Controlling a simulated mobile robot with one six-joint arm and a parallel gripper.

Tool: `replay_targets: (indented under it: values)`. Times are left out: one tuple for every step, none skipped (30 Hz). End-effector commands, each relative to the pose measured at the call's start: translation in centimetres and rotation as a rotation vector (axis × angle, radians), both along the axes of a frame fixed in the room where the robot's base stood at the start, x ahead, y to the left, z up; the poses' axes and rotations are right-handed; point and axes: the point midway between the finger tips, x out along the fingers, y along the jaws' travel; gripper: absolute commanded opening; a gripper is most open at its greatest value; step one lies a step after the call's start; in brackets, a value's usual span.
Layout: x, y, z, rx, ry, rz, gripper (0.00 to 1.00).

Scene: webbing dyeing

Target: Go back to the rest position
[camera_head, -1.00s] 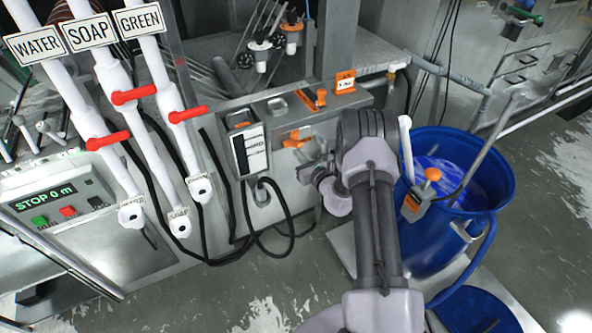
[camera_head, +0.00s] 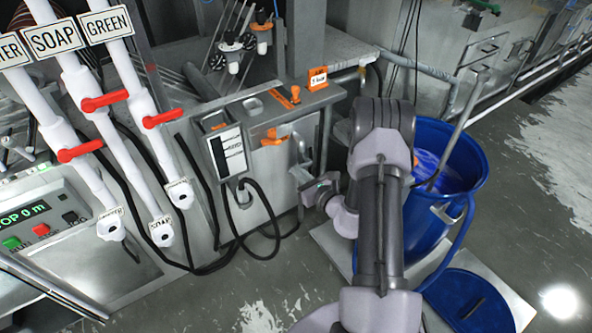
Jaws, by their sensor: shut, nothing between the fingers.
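My arm rises from the bottom of the picture, with its elbow high in front of the blue barrel (camera_head: 470,215). Its wrist bends left and ends in my gripper (camera_head: 308,190), small and partly hidden, beside the front of the grey machine cabinet (camera_head: 272,180). The gripper appears shut and empty. No object hangs from it.
White pipes with red valve handles (camera_head: 105,101) stand at left, above a panel with a green display (camera_head: 25,215). A control box (camera_head: 228,150) with black cables hangs on the cabinet. A blue lid (camera_head: 468,300) lies at lower right. Grey floor (camera_head: 530,230) is open at right.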

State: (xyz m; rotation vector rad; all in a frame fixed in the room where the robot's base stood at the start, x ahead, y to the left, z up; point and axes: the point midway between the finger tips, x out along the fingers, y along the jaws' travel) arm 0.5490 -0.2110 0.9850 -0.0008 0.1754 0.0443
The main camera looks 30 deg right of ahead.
Motion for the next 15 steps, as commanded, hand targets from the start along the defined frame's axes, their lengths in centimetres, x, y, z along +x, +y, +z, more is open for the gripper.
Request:
replay_targets:
  values:
    - [0.0,0.0,0.0,0.0,0.0,0.0,0.0]
    - [0.0,0.0,0.0,0.0,0.0,0.0,0.0]
    - [0.0,0.0,0.0,0.0,0.0,0.0,0.0]
    - [0.0,0.0,0.0,0.0,0.0,0.0,0.0]
    - [0.0,0.0,0.0,0.0,0.0,0.0,0.0]
    - [0.0,0.0,0.0,0.0,0.0,0.0,0.0]
    - [0.0,0.0,0.0,0.0,0.0,0.0,0.0]
    - [0.1,0.1,0.0,-0.001,0.0,0.002,0.0]
    - [0.2,0.4,0.4,-0.005,-0.004,0.017,0.0]
    - [0.5,1.0,1.0,-0.012,-0.01,0.041,0.0]
    - [0.9,2.0,1.9,-0.023,-0.019,0.08,0.0]
    - [1.4,4.0,3.6,-0.043,-0.032,0.155,0.0]
    - [1.7,6.0,5.2,-0.067,-0.045,0.23,0.0]
    - [1.9,8.4,6.9,-0.096,-0.057,0.316,0.0]
    - [1.5,11.9,9.4,-0.148,-0.073,0.445,0.0]
